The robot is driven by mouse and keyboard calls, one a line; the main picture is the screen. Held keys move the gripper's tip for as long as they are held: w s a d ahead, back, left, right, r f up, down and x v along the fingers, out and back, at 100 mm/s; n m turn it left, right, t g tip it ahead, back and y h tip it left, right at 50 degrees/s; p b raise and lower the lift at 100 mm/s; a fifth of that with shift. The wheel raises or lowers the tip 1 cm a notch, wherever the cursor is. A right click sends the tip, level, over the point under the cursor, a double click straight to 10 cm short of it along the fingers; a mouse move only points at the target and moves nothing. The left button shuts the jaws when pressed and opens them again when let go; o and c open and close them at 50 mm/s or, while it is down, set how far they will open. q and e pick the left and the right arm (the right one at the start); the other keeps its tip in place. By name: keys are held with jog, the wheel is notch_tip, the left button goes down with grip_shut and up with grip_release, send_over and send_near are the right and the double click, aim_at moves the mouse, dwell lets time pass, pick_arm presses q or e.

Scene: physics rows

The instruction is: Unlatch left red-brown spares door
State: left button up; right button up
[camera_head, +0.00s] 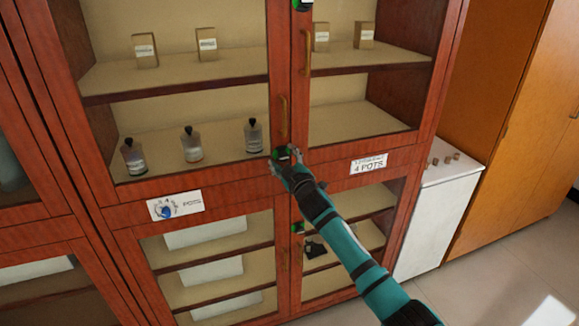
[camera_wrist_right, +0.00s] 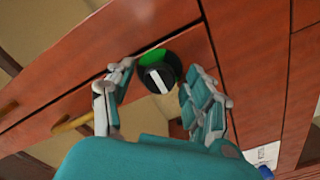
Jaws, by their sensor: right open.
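The red-brown cabinet (camera_head: 235,180) has glazed doors. A round black latch (camera_wrist_right: 158,73) with a white lever and a green patch sits on its red-brown frame. In the head view the latch is mostly hidden by my right gripper (camera_head: 283,163), at the lower meeting edge of the upper left door (camera_head: 180,186). In the right wrist view my right gripper (camera_wrist_right: 160,85) is open, one finger on each side of the latch. I cannot tell whether the fingers touch it. My left gripper is out of view. I cannot read "spares" on any label.
Vertical handles (camera_head: 282,117) stand above the latch. Another green-marked latch (camera_head: 298,228) is on the lower doors. Bottles (camera_head: 192,145) and small boxes (camera_head: 145,50) stand on shelves behind glass. A white counter (camera_head: 432,215) is at the right, with open floor (camera_head: 500,265) in front.

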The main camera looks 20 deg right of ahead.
jog(key=s, duration=1.1)
jog(key=shift+s+d, duration=0.2)
jog(key=shift+s, duration=0.15)
jog(key=s+d+f+m+g, duration=0.1)
jog(key=s+f+g, duration=0.3)
jog(key=f, duration=0.9)
jog(key=s+d+f+m+g, duration=0.1)
jog(key=s+f, duration=0.5)
jog(key=f, duration=0.8)
jog(key=s+f+m+g, duration=0.2)
jog(key=s+f+g, duration=0.15)
jog(key=f, duration=0.95)
jog(key=s+f+m+g, duration=0.1)
jog(key=s+f+g, duration=0.1)
jog(key=s+f, duration=0.6)
jog(key=s+a+f+m+g, duration=0.1)
jog(key=s+f+g, duration=0.2)
jog(key=s, duration=1.9)
jog(key=s+f+m+g, duration=0.1)
jog(key=s+f+g, duration=0.2)
jog(key=s+f, duration=0.9)
jog(key=s, duration=0.3)
jog(key=shift+s+a+f+h, duration=0.15)
jog(key=shift+a+f+h, duration=0.15)
jog(key=shift+a+f, duration=0.05)
